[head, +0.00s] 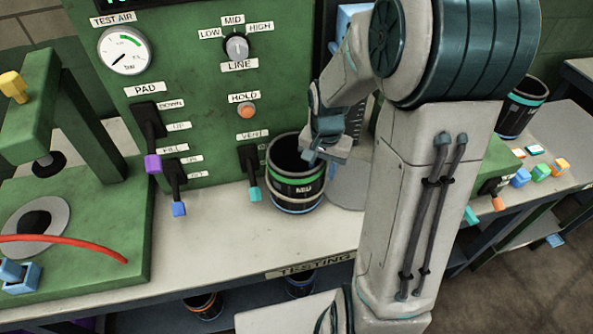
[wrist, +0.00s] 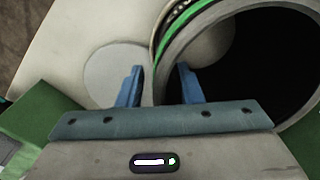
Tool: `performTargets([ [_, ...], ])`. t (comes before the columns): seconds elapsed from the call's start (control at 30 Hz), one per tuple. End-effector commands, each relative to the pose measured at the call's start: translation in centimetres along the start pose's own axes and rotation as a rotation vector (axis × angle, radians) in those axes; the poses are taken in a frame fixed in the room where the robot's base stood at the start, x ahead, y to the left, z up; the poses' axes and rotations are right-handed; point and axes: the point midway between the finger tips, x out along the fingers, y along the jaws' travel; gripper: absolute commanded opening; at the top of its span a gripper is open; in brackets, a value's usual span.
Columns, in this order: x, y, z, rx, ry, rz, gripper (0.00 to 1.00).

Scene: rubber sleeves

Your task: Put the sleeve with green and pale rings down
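The black sleeve with green and pale rings (head: 284,187) stands upright on the pale bench top in front of the green panel. Its open mouth faces up, and a blue band shows at its foot. My gripper (head: 312,158) is at the right side of its rim, pointing down. In the wrist view, my gripper (wrist: 159,80) has its two blue fingers apart, one outside the sleeve's wall and one over its mouth. The sleeve (wrist: 178,22) fills the upper right there, with room showing between the fingers and the wall.
A grey round plate (head: 346,196) lies on the bench right of the sleeve, also in the wrist view (wrist: 108,75). A teal-tipped lever (head: 254,192) stands close on the left. Bare bench top (head: 225,235) lies in front. Another black sleeve (head: 522,108) stands far right.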

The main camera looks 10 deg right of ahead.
Motion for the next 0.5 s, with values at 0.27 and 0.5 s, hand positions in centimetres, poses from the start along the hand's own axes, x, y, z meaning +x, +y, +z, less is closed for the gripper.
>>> performTargets([
  [0.27, 0.88, 0.00, -0.02, -0.001, 0.001, -0.001, 0.33],
  [0.5, 0.86, 0.00, -0.02, 0.000, 0.001, -0.001, 0.00],
])
